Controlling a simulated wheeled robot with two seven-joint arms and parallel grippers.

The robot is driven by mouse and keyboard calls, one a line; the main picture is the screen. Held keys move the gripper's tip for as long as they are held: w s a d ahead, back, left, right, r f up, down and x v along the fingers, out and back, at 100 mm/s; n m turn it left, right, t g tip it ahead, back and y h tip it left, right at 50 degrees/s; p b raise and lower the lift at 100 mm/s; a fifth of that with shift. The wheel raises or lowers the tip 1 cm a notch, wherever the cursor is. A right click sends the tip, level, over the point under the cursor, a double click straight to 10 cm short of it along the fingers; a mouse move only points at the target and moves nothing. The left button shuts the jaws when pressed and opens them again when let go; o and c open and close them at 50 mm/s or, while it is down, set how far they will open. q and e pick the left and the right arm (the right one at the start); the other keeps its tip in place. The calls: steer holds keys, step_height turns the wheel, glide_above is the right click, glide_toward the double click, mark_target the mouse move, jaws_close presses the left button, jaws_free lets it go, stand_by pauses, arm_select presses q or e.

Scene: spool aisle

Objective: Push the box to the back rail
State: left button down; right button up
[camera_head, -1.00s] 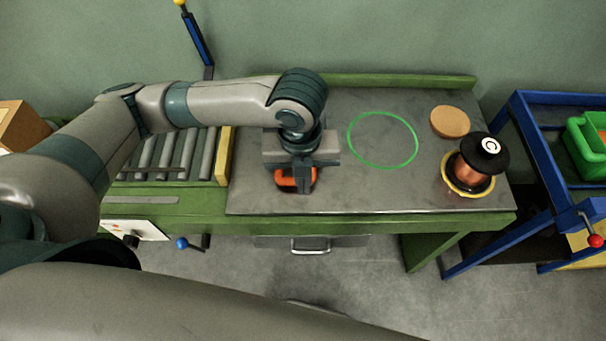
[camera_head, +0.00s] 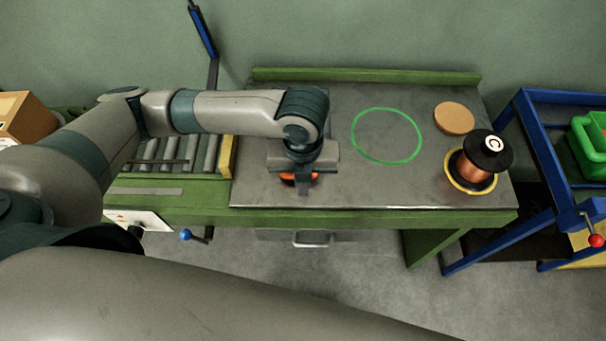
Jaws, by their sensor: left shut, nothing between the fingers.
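My left gripper (camera_head: 303,189) is shut and points down over the left part of the grey table top. An orange thing (camera_head: 288,177) shows just under and behind it, mostly hidden; I cannot tell what it is or whether they touch. The green back rail (camera_head: 400,76) runs along the table's far edge, behind the gripper. The only clear box is a brown cardboard one (camera_head: 28,118) at the far left, away from the gripper and partly cut off by the frame. My right gripper is not in view.
A green ring mark (camera_head: 387,109) lies on clear table top right of the gripper. A tan disc (camera_head: 454,118) and a copper spool marked C (camera_head: 481,160) are at the right. Rollers (camera_head: 180,153) with a yellow stop (camera_head: 227,156) lie left. A blue cart (camera_head: 530,130) stands right.

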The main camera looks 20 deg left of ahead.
arm_select(q)
step_height(320, 180, down, 5)
steer(key=shift+r+p, duration=0.1)
steer(key=shift+p, duration=0.25)
steer(key=w, duration=0.1)
steer(key=w+a+p, duration=0.1)
steer(key=shift+w+f, duration=0.2)
steer(key=shift+w, duration=0.15)
steer(key=shift+w+a+f, duration=0.1)
steer(key=shift+w, duration=0.45)
steer(key=shift+w+p, duration=0.3)
steer(key=w+a, duration=0.1)
steer(key=w, duration=0.3)
steer(key=w+a, duration=0.1)
steer(key=w, duration=0.3)
steer(key=w+a, duration=0.1)
steer(key=w, duration=0.3)
steer(key=shift+a, duration=0.25)
